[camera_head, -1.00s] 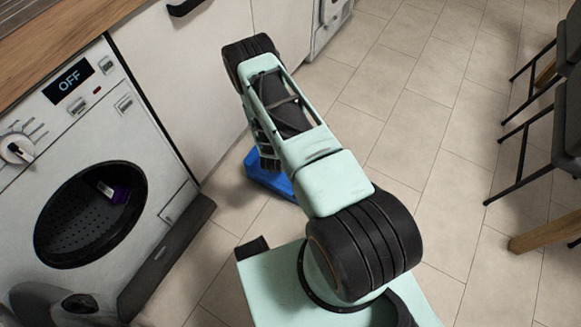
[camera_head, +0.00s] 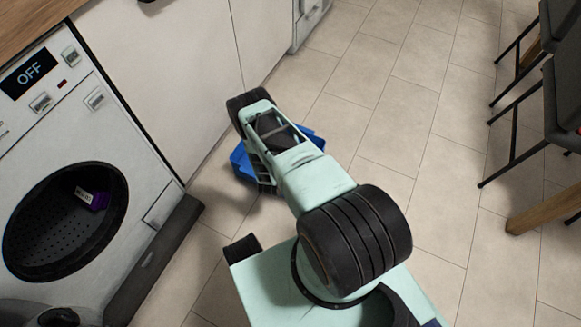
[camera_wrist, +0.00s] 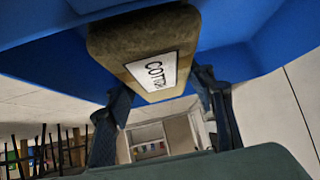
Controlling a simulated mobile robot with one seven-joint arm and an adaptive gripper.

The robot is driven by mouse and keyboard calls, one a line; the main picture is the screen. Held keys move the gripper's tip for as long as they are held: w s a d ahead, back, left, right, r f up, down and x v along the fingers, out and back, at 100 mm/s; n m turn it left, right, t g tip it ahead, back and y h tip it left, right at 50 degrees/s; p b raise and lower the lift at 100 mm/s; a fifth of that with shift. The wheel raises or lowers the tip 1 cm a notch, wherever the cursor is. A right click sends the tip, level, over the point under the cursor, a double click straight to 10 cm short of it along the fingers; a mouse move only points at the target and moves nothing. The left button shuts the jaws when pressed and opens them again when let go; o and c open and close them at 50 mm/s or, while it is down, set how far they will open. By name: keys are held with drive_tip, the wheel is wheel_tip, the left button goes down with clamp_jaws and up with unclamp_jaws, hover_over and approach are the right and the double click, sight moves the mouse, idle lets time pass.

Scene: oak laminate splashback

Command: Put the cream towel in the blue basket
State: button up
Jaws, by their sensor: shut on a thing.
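In the wrist view my gripper (camera_wrist: 160,86) is shut on a brownish-cream towel (camera_wrist: 118,45), a rolled or folded block with a white label reading roughly "COTTON". The towel's colour looks dark in the shade. The blue basket (camera_wrist: 255,62) shows close behind and on both sides of the towel in the wrist view. In the head view the blue basket (camera_head: 241,160) stands on the floor by the cabinets, largely covered by my arm. My gripper and the towel are hidden there. Whether the towel touches the basket cannot be told.
A washing machine (camera_head: 150,165) with a dark open drum stands at the left, with a purple item (camera_head: 92,200) inside. White cabinets (camera_head: 180,75) run behind the basket. Dark chairs (camera_head: 560,95) stand at the right. The tiled floor (camera_head: 410,150) between is clear.

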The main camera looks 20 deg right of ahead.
wheel_tip(320, 180, down, 4)
drive_tip(key=shift+f+b, duration=0.1)
drive_tip(key=shift+b, duration=0.65)
drive_tip(key=shift+f, duration=0.1)
drive_tip(key=o, duration=1.4)
drive_tip(key=shift+c, duration=0.2)
drive_tip(key=p+v, duration=0.3)
drive_tip(key=v, duration=0.3)
drive_tip(key=shift+a+r, duration=0.1)
drive_tip(key=shift+r, duration=0.2)
drive_tip(key=shift+s+a+r, duration=0.3)
drive_tip(key=shift+s+a, duration=0.05)
drive_tip(key=shift+s, duration=0.1)
